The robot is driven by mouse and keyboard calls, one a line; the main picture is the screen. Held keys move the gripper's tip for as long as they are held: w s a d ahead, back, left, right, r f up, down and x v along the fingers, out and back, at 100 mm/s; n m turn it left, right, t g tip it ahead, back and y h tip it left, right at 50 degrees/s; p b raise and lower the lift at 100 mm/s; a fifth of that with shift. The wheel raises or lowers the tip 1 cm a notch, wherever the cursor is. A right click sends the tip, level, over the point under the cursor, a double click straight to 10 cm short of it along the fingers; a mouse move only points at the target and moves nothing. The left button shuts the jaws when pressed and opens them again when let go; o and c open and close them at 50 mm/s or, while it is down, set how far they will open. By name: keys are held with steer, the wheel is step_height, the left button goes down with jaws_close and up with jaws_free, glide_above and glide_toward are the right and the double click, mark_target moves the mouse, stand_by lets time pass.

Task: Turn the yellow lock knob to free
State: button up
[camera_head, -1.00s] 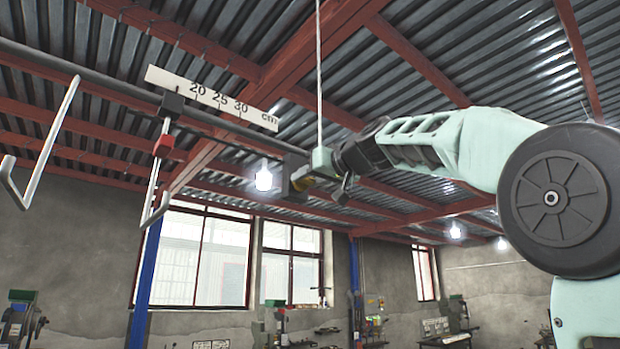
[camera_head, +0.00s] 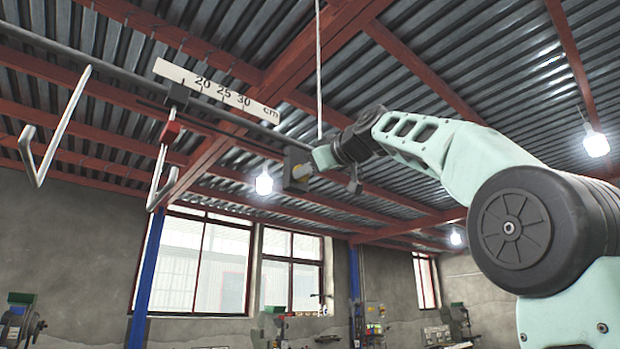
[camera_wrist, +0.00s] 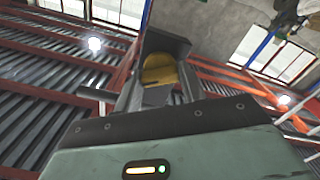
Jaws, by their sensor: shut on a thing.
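The yellow lock knob (camera_wrist: 158,70) shows in the wrist view as a rounded yellow piece in front of a dark grey block (camera_wrist: 165,42). My gripper (camera_wrist: 160,88) is shut on the knob, with one finger on each side of it. In the head view my gripper (camera_head: 308,170) is at the grey block (camera_head: 292,160) on the right end of the overhead bar. The knob is mostly hidden there, and I cannot read its lock mark.
A dark bar (camera_head: 110,75) runs overhead with a white centimetre scale (camera_head: 218,92). A thin cord (camera_head: 318,75) hangs close to my gripper.

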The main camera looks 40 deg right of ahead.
steer(key=n+b, duration=0.2)
steer(key=n, duration=1)
steer(key=shift+b, duration=0.4)
steer(key=o, duration=1)
steer(key=s+b, duration=0.1)
steer(key=s, duration=0.4)
steer(key=s+b, duration=0.2)
steer(key=s, duration=0.4)
steer(key=s+b, duration=0.1)
steer(key=s, duration=0.5)
steer(key=shift+s+d, duration=0.2)
steer(key=shift+d, duration=0.1)
